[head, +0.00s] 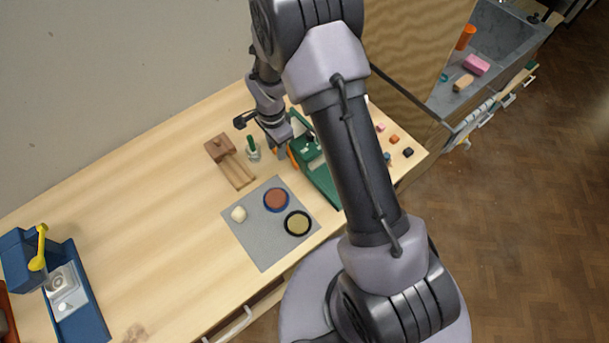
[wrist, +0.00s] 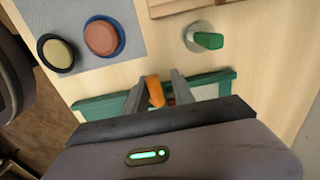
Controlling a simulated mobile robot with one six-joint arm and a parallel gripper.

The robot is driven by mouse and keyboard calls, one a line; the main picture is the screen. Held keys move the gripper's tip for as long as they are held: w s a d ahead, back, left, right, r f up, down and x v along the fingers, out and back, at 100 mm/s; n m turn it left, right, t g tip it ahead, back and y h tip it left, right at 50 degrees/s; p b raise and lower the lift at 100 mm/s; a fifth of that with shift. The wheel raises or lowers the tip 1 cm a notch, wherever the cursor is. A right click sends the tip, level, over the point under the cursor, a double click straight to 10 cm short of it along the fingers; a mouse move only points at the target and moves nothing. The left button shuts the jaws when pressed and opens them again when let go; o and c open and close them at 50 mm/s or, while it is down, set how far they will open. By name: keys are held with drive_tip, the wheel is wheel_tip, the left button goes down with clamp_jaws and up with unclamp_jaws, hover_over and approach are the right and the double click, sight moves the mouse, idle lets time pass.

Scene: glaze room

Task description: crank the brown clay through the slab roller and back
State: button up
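The green slab roller (head: 318,180) stands toward the right of the wooden bench, partly hidden by my arm. Its green frame (wrist: 100,106) also shows in the wrist view. An orange handle (wrist: 155,92) stands between the two fingers of my gripper (wrist: 161,75). The fingers are apart, with a clear gap on the handle's right side. In the head view my gripper (head: 282,152) is down at the roller's left side. A reddish-brown disc (head: 276,199) lies in a blue-rimmed dish on the grey mat (head: 262,250). I cannot make out clay in the roller.
A yellowish disc in a black-rimmed dish (head: 298,223) and a cream lump (head: 238,214) share the mat. A wooden block piece (head: 236,172) and a green-handled tool (head: 252,146) stand left of my gripper. A blue machine with a yellow lever (head: 38,250) is far left.

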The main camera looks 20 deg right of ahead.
drive_tip(key=shift+w+a+f+b, duration=0.3)
drive_tip(key=shift+w+f+b, duration=0.55)
drive_tip(key=shift+f+b, duration=0.1)
drive_tip(key=shift+s+d+r, duration=0.1)
drive_tip(key=shift+s+r, duration=0.05)
drive_tip(key=shift+r, duration=0.05)
drive_tip(key=shift+s+d+r, duration=0.2)
drive_tip(key=shift+s+r, duration=0.3)
drive_tip(key=shift+s, duration=0.3)
drive_tip(key=shift+s+d+r, duration=0.15)
drive_tip(key=shift+s+r, duration=0.05)
drive_tip(key=shift+s, duration=0.25)
drive_tip(key=shift+s+d+r, duration=0.15)
drive_tip(key=shift+s, duration=0.25)
drive_tip(key=shift+s+r, duration=0.1)
drive_tip(key=shift+s+d+r, duration=0.2)
drive_tip(key=shift+s, duration=0.35)
drive_tip(key=shift+s+d+r, duration=0.2)
drive_tip(key=shift+s, duration=0.3)
